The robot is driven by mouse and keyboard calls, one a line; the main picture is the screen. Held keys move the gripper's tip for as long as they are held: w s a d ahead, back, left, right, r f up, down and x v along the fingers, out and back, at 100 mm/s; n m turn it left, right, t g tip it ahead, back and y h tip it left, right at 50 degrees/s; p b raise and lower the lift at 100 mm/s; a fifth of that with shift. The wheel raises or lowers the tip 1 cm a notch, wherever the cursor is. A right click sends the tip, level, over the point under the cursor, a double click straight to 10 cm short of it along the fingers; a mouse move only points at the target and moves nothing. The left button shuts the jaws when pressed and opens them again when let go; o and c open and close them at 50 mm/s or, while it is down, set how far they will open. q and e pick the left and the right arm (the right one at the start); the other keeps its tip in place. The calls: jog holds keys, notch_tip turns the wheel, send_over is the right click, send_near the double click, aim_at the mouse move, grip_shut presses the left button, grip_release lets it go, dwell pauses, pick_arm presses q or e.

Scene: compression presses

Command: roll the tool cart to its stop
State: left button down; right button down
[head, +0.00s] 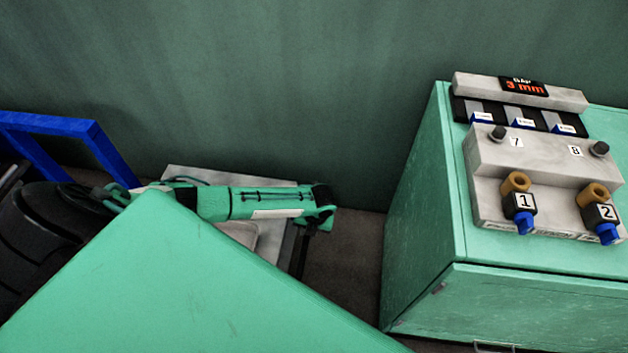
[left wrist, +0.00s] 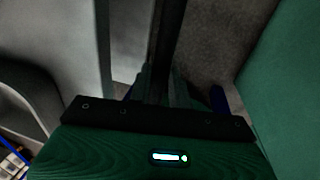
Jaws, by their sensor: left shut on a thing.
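A pale grey, flat-topped unit (head: 240,176), which looks like the tool cart, sits low against the wall in the head view. My left arm crosses over it and the green block in front hides much of it. My left gripper (head: 320,220) is at its right side. In the left wrist view the gripper (left wrist: 165,92) is shut on a dark bar (left wrist: 170,40), which seems to be the cart's handle. The pale surface (left wrist: 105,45) lies to the left of that bar. The cart's wheels and stop cannot be made out. My right gripper is not in view.
A large green block (head: 190,285) fills the front left. A green cabinet (head: 425,200) stands at the right with a grey panel (head: 540,165) on it, reading 3 mm. Bare dark floor (head: 345,265) lies between them. A blue frame (head: 75,128) stands at far left.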

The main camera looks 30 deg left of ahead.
pick_arm(q)
jog(key=shift+a, duration=0.4)
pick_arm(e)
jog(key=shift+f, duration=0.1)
pick_arm(q)
jog(key=c, duration=1.3)
grip_release()
jog(key=shift+s, duration=0.1)
jog(key=shift+d+r, duration=0.15)
jog(key=shift+r, duration=0.3)
notch_tip(320, 180, up, 13)
jog(key=w+d+p, duration=0.1)
jog(key=d+p, duration=0.1)
jog(key=shift+d+f, duration=0.15)
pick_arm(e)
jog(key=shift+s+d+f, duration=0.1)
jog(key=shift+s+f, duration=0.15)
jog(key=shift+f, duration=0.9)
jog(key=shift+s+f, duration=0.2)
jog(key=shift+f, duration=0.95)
